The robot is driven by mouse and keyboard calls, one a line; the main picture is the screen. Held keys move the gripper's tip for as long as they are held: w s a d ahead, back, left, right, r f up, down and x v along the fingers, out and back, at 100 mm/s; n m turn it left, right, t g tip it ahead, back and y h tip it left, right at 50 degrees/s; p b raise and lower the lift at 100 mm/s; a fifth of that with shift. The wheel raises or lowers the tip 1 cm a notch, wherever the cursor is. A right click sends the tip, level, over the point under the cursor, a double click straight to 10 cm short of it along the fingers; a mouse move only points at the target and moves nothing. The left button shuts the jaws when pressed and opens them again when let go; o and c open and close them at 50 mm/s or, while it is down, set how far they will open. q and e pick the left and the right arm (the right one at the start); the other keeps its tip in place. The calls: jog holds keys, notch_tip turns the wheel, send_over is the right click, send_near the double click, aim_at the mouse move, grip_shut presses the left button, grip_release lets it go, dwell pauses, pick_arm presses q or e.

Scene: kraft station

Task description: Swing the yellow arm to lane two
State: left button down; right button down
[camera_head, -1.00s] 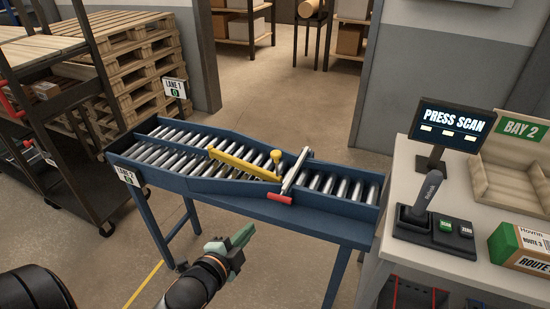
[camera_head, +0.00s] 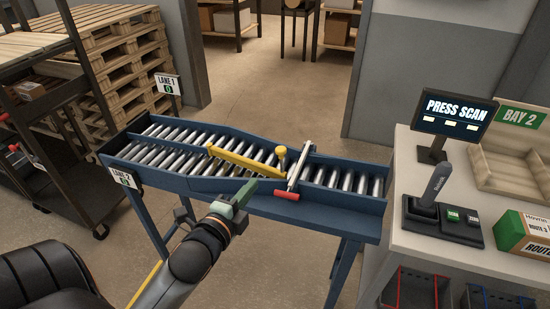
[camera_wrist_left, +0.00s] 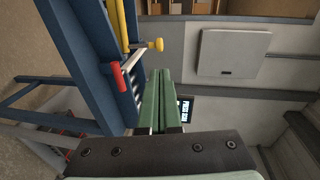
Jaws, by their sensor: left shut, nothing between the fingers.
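The yellow arm (camera_head: 243,160) lies slantwise across the roller conveyor (camera_head: 330,210), with an upright yellow knob (camera_head: 281,151) at its right end. In the left wrist view the yellow knob (camera_wrist_left: 156,44) shows just beyond the fingers. The lane 1 sign (camera_head: 168,84) stands at the far left of the conveyor; the lane 2 sign (camera_head: 122,178) is on its near left end. My left gripper (camera_head: 243,194) is shut and empty, in front of the conveyor's near side, left of and nearer than the knob. Its green fingers (camera_wrist_left: 159,100) point toward the knob without visibly touching it. My right gripper is out of view.
A red-handled metal bar (camera_head: 292,182) crosses the conveyor right of the knob. On the right a white table (camera_head: 405,155) holds a "PRESS SCAN" screen (camera_head: 455,108), a scanner (camera_head: 433,185) and a box (camera_head: 523,236). Pallets (camera_head: 125,60) stand at the back left.

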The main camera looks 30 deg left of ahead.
aim_at(279, 153)
pick_arm(q)
jog(key=x, duration=1.4)
jog(key=shift+p, duration=0.4)
